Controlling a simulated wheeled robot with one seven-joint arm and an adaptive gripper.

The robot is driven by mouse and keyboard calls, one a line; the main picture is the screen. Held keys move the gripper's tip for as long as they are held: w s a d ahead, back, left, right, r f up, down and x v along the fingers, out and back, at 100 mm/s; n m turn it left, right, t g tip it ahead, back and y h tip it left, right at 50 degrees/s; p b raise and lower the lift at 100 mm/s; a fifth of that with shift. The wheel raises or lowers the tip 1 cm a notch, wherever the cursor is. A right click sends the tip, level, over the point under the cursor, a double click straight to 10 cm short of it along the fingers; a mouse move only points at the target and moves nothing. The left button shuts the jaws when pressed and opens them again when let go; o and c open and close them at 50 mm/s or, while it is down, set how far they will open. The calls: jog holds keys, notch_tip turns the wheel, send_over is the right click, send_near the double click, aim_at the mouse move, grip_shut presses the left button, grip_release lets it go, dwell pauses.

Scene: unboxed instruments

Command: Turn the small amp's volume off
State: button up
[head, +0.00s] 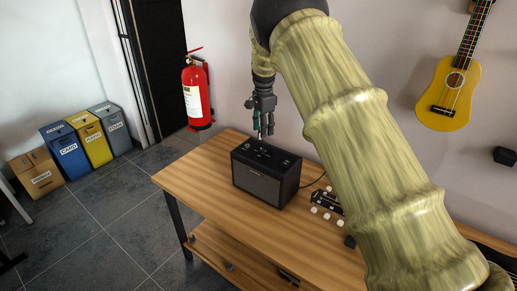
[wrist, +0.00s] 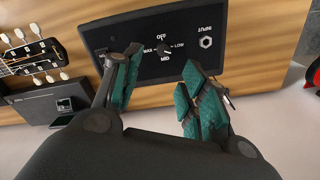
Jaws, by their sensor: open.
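The small black amp (head: 266,176) stands on the wooden table, its top panel facing up. In the wrist view the amp's panel (wrist: 215,28) shows a small round volume knob (wrist: 166,48) ringed by the labels OFF, MAX, LOW and MID. Which label the knob points to is too small to tell. My gripper (head: 263,134) is above the amp's top, pointing down. In the wrist view my gripper (wrist: 162,62) is open, its green-padded fingers apart on either side below the knob, with nothing between them. I cannot tell whether the fingertips touch the panel.
An input socket (wrist: 205,42) is on the same panel. A guitar headstock with white pegs (head: 328,202) lies right of the amp on the wooden table (head: 230,215). A yellow ukulele (head: 448,95) hangs on the wall. The table's left end is clear.

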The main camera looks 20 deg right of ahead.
aim_at(262, 149)
jog(key=f+p, duration=0.1)
jog(key=f, duration=0.2)
jog(key=f+p, duration=0.1)
jog(key=f, duration=0.2)
jog(key=f+p, duration=0.2)
jog(key=f, duration=0.2)
jog(key=shift+w+a, duration=0.1)
jog(key=shift+w, duration=0.2)
grip_shut()
